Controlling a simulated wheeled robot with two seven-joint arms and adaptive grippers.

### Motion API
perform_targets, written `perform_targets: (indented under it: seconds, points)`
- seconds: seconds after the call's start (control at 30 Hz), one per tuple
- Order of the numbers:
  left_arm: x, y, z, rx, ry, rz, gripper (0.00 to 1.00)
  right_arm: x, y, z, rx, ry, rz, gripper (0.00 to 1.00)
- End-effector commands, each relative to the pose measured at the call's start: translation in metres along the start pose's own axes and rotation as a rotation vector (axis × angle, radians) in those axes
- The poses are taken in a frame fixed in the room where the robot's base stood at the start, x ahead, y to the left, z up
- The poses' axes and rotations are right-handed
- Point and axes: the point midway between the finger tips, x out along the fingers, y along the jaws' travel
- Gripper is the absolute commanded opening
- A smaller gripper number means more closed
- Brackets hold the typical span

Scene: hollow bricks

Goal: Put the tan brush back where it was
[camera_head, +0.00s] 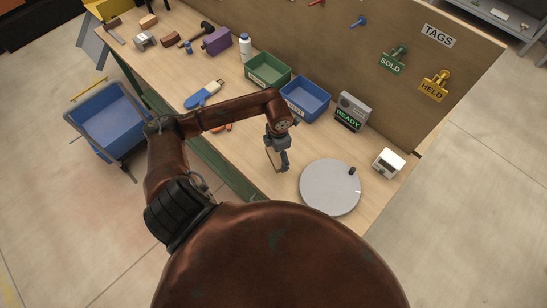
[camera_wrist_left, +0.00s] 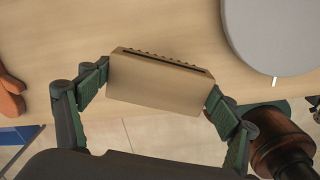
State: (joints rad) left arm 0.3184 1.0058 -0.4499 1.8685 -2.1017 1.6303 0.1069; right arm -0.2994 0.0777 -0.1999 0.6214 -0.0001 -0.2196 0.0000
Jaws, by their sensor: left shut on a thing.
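The tan brush (camera_wrist_left: 158,88) is a block with a dark slot and a row of small bumps along its far edge. My left gripper (camera_wrist_left: 159,80) is shut on it, with a green-padded finger at each end. In the head view the brush (camera_head: 271,160) hangs at my left gripper (camera_head: 278,160), over the front part of the workbench, left of the round grey disc. I cannot tell how high it is above the bench. My right gripper is not in view.
The round grey disc (camera_head: 330,187) lies to the right on the workbench. Behind stand a green bin (camera_head: 267,72), a blue bin (camera_head: 305,99) and a READY box (camera_head: 352,112). A blue-and-white brush-like tool (camera_head: 204,94) and an orange item (camera_head: 222,128) lie to the left.

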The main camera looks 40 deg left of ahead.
Motion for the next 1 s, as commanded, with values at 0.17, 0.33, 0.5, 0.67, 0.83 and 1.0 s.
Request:
perform_targets:
  seconds: [0.17, 0.33, 0.5, 0.67, 0.83, 1.0]
  points:
    - [0.013, 0.009, -0.004, -0.001, -0.002, -0.002, 0.60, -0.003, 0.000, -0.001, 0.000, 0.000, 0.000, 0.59]
    - [0.023, 0.016, -0.009, -0.002, 0.002, -0.001, 0.60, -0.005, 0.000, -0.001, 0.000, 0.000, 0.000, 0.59]
    - [0.046, 0.016, -0.009, -0.001, 0.000, -0.004, 0.60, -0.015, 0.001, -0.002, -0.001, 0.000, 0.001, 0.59]
    - [0.054, 0.017, -0.009, 0.001, -0.002, 0.000, 0.60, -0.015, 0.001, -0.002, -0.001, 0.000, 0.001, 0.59]
    - [0.055, 0.017, -0.009, 0.001, -0.001, 0.000, 0.60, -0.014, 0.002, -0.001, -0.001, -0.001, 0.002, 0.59]
    - [0.057, 0.017, -0.009, 0.001, -0.001, 0.000, 0.88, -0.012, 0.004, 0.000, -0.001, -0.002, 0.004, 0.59]
